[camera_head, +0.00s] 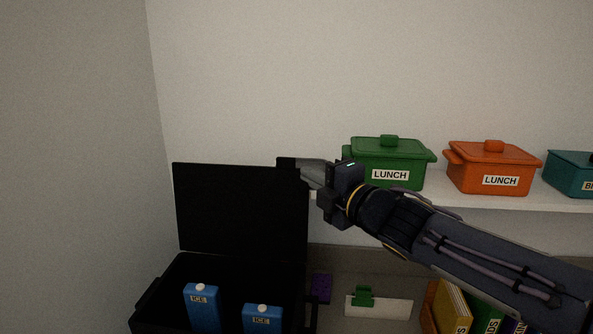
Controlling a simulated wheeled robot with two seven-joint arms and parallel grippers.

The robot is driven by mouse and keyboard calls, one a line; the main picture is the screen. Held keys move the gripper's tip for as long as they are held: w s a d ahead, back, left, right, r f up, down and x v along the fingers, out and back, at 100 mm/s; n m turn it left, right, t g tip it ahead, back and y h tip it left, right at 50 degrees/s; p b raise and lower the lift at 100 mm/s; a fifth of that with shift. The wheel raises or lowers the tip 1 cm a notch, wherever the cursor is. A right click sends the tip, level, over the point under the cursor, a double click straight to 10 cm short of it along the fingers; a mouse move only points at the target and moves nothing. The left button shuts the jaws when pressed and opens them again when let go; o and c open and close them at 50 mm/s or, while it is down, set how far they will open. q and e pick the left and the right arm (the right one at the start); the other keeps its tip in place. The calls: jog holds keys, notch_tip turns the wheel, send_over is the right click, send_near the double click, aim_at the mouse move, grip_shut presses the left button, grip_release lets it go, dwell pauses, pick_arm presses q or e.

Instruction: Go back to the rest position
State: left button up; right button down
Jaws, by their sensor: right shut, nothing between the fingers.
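My right gripper (290,166) shows in the head view at the end of my arm, which reaches in from the lower right. It is shut and empty. It is in front of the upper right corner of an open black lid (235,212) and left of a green lunch pot (390,150). I cannot tell whether it touches the lid. My left gripper is not in view.
Below the lid is a black box (150,312) holding blue ice packs (201,312). A white shelf (440,197) carries the green pot, an orange lunch pot (490,165) and a teal container (573,176). Yellow and green books (455,308) stand lower right. The wall space above is clear.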

jog(key=s+d+f+m+g+h, duration=0.3)
jog(key=s+d+f+m+h, duration=0.6)
jog(key=s+d+f+m, duration=0.55)
jog(key=s+f+m+g+y, duration=0.1)
jog(key=s+f+m+g, duration=0.2)
jog(key=s+f+m, duration=0.3)
jog(key=s+f+m+g+y, duration=0.1)
jog(key=s+f+m+g, duration=0.2)
jog(key=s, duration=0.9)
notch_tip(320, 180, down, 3)
jog(key=m, duration=0.3)
jog(key=shift+s+a+g+y, duration=0.2)
jog(key=shift+a+g+y, duration=0.05)
jog(key=shift+g+y, duration=0.05)
